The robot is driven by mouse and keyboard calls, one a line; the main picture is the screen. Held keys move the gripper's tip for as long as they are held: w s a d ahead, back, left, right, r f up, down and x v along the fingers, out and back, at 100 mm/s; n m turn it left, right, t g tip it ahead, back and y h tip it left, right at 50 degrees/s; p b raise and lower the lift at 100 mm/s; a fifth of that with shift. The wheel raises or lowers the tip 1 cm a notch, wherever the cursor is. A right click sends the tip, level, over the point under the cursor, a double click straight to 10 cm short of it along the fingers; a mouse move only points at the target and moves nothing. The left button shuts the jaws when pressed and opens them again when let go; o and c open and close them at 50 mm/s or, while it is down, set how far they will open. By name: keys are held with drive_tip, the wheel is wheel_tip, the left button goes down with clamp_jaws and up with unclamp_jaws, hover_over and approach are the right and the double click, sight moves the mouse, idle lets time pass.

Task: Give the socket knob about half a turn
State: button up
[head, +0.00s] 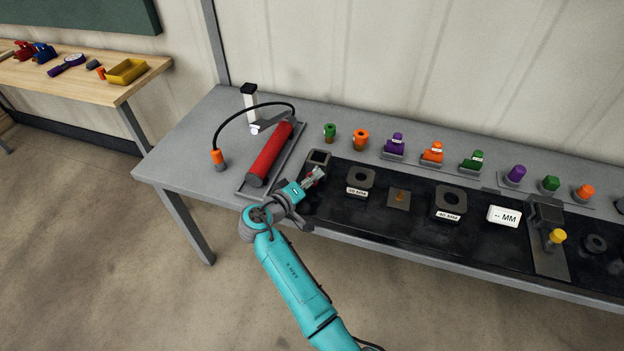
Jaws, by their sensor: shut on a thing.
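My gripper (316,177) is at the left end of the black mat, just in front of a dark block with a square opening (319,157). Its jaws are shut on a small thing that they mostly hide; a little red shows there. I cannot tell whether this is the socket knob. A small orange knob (400,196) stands on a grey plate between the round-holed sockets, apart from my gripper. A yellow knob (558,236) sticks out of a dark clamp-like device (547,213) farther right.
Labelled sockets (360,180) (450,201) and a white display (504,216) stand on the mat (380,217). Colored pegs line the back of the grey bench (190,150). A red cylinder (270,153) lies in a tray left of my gripper, near a cabled orange plug (217,158).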

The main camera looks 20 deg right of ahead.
drive_tip(key=n+h, duration=0.2)
drive_tip(key=n, duration=0.3)
drive_tip(key=shift+t, duration=0.4)
drive_tip(key=shift+n, duration=0.4)
drive_tip(key=o, duration=0.9)
drive_tip(key=shift+h, duration=0.3)
drive_tip(key=shift+c, duration=0.2)
drive_tip(key=v, duration=1.2)
